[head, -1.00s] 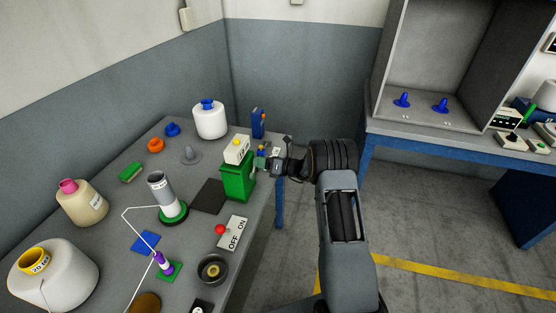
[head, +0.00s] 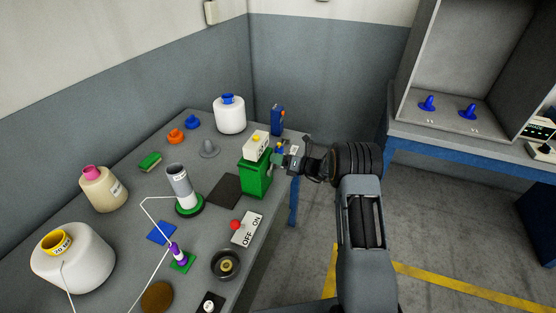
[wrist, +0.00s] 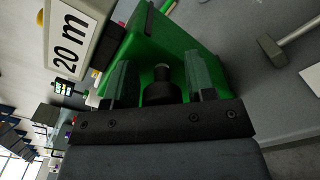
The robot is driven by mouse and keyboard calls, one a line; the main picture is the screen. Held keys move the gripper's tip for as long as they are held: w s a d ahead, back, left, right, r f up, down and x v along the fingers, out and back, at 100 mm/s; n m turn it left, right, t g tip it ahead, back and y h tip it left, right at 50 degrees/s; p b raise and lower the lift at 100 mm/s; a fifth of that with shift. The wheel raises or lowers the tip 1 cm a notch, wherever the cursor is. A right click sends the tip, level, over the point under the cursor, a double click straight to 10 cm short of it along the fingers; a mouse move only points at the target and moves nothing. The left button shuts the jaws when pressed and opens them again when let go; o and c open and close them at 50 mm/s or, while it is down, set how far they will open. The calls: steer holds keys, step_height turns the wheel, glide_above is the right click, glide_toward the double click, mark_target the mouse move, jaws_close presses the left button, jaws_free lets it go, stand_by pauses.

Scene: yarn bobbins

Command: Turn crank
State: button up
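The green box (head: 253,180) with a white counter block (head: 256,145) on top stands at the right edge of the table. In the wrist view the block (wrist: 72,38) reads "20 m". A black crank knob (wrist: 161,86) sticks out from the green box's side toward my wrist camera. My gripper (head: 282,160) is at the box's right side in the head view. In the wrist view its two fingers (wrist: 160,68) stand on either side of the knob, with a visible gap on both sides. The crank arm behind the knob is mostly hidden.
A dark mat (head: 224,190), an ON/OFF switch plate (head: 247,229) and a grey tube on a green base (head: 181,190) are nearby. A blue device (head: 278,119) stands behind the box. A hammer (wrist: 285,44) lies close to the box. Open floor lies right of the table.

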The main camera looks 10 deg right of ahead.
steer(key=shift+o, duration=0.5)
steer(key=shift+d, duration=0.1)
steer(key=shift+d+f, duration=0.1)
steer(key=shift+s, duration=0.1)
steer(key=shift+s+d, duration=0.15)
steer(key=shift+d, duration=0.2)
steer(key=b+v, duration=0.3)
steer(key=v, duration=1)
